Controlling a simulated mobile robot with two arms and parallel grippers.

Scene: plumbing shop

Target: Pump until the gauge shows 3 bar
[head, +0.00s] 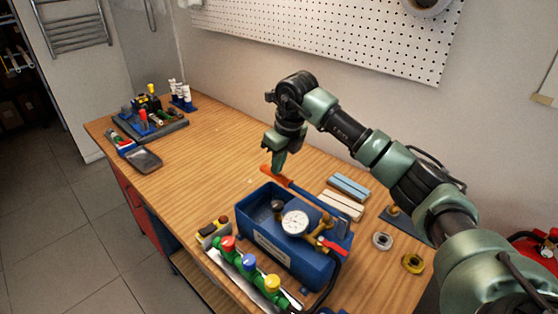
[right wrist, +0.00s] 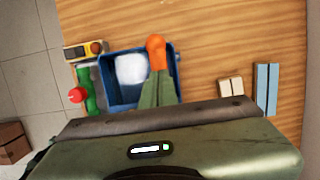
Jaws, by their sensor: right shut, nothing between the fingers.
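The blue test pump (head: 250,222) stands on the wooden bench. Its round white gauge (head: 295,223) faces up, but the needle is too small to read. The pump lever has an orange grip (head: 272,172) that sticks out past the tank's far left side. My right gripper (head: 277,162) is shut and empty, with its fingers pointing down at the orange grip. In the right wrist view its green fingers (right wrist: 158,90) overlap the near end of the grip (right wrist: 156,50); I cannot tell whether they touch it. A red valve handle (head: 330,246) sits at the pump's right. My left gripper is not in view.
A manifold with red, blue and yellow caps (head: 248,264) lies in front of the pump. Pale blue and cream blocks (head: 349,187) and metal rings (head: 382,241) lie to its right. A dark tray with fittings (head: 150,128) is at the far left. The bench's middle left is clear.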

